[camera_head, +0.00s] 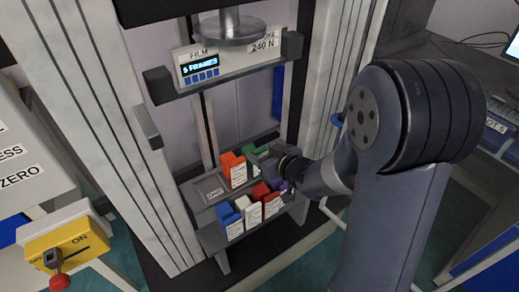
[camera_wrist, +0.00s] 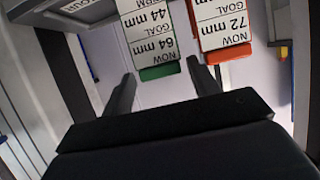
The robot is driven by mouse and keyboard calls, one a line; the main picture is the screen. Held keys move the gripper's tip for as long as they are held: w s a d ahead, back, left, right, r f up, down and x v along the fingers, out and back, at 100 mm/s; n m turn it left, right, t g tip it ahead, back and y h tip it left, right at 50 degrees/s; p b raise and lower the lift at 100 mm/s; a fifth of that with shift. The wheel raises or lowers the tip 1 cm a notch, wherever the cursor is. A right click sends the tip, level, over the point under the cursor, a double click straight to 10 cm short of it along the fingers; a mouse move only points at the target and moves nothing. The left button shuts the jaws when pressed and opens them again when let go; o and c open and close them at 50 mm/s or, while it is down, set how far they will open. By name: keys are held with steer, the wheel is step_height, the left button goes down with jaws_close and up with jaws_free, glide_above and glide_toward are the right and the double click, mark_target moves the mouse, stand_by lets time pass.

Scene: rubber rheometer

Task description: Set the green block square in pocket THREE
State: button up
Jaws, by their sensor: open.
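The green block (camera_wrist: 160,72) carries a white label reading 44 mm and 64 mm in the wrist view. In the head view the green block (camera_head: 257,152) stands at the back of the rack, partly hidden by my wrist. My gripper (camera_wrist: 161,68) is open, with one finger to each side of the green block's near end in the picture. I cannot tell whether the fingers touch it. In the head view my gripper's fingers are hard to make out among the blocks. No pocket marked THREE is readable; a pocket plate (camera_head: 212,191) reads ONE.
An orange block (camera_head: 232,170) stands left of the green one; an orange-red block (camera_wrist: 233,60) is close to my right finger. The machine's crosshead (camera_head: 235,65) hangs above.

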steer(key=p+v, duration=0.2)
steer(key=v, duration=0.7)
steer(key=shift+s, duration=0.15)
steer(key=shift+c, duration=0.3)
stand_by(0.5)
